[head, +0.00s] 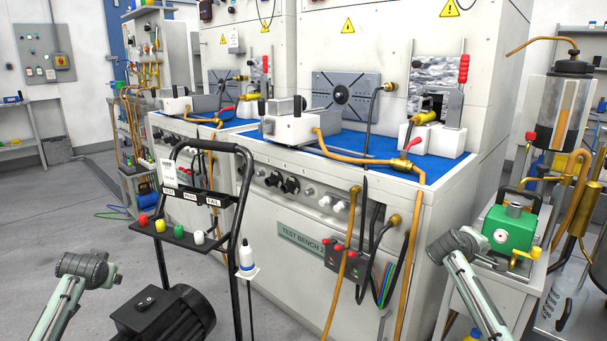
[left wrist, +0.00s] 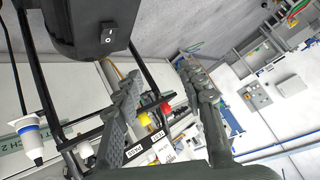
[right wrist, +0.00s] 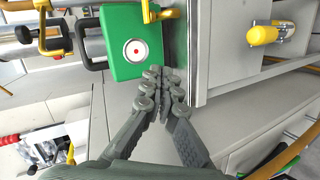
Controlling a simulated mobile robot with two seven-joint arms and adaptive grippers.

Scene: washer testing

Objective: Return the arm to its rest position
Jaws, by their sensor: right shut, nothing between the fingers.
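My right gripper (right wrist: 164,82) is shut and empty in the right wrist view, its fingertips together. A green box (right wrist: 135,45) with a white and red round mark shows just beyond the fingertips; I cannot tell the gap. In the head view the same green box (head: 509,229) stands on a small grey stand at the right, with my right arm just left of it. My left gripper (left wrist: 157,78) is open in the left wrist view, fingers wide apart, with nothing held between them. The left arm shows at the lower left of the head view.
Test bench 2 (head: 305,222) fills the middle, with hoses hanging down its front. A black trolley frame (head: 240,195) with colored caps and a white bottle (head: 246,257) stands before it. A black motor (head: 165,318) is near my left arm. Open floor (head: 55,215) lies left.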

